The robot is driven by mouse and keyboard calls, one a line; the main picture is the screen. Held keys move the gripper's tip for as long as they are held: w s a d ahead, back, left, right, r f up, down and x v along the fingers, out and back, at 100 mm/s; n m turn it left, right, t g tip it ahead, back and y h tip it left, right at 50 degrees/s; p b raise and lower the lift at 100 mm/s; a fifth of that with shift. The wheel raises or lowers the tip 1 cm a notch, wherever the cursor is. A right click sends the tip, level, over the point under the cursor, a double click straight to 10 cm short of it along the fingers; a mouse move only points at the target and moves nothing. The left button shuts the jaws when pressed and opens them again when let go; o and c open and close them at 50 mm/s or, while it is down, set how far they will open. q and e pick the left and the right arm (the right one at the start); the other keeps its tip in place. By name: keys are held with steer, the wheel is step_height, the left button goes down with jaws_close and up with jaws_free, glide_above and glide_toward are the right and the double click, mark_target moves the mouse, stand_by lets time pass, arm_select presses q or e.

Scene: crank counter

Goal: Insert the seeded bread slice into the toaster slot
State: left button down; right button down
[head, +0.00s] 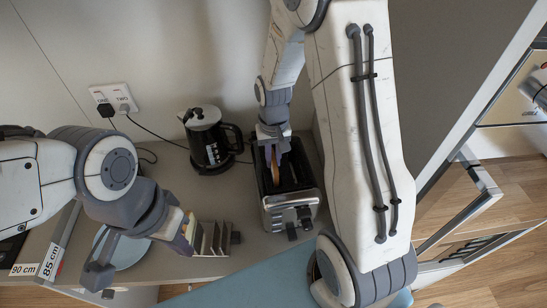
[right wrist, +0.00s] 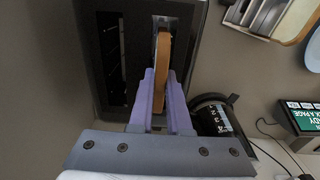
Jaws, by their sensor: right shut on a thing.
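The toaster (head: 291,206) is black and silver and stands on the counter; its dark top with two long slots fills the upper left of the right wrist view (right wrist: 88,50). The bread slice (head: 275,166) stands on edge at the toaster's top, its brown crust showing. In the right wrist view the slice (right wrist: 162,62) lines up with the right-hand slot, its far end within the slot's outline; how deep it sits I cannot tell. My right gripper (head: 272,148) is shut on the slice, with purple fingers (right wrist: 161,105) at its near end. My left gripper (head: 138,254) is open and empty.
A rack with upright dividers (head: 212,238) stands beside my left gripper. A black kettle (head: 210,143) is left of the toaster, with its cord running to the wall outlet (head: 115,98). A blue plate (head: 122,252) lies behind the left fingers. Bare counter lies between rack and kettle.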

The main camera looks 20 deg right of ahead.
steer(key=c, duration=0.8)
jaws_free()
steer(key=shift+r, duration=0.5)
step_height(320, 180, up, 9)
steer(key=shift+r+b, duration=0.2)
steer(key=shift+b, duration=0.65)
steer(key=s+a+n+b, duration=0.1)
steer(key=s+a+n, duration=0.2)
steer(key=s+a, duration=0.2)
steer(key=s+a+f+n+b, duration=0.1)
steer(key=s+a+n, duration=0.2)
steer(key=s, duration=0.6)
steer(key=s+a+n+y+b, duration=0.1)
steer(key=s+a+n, duration=0.3)
steer(key=s+a, duration=0.3)
steer(key=shift+a+f, duration=0.25)
steer(key=shift+a, duration=0.2)
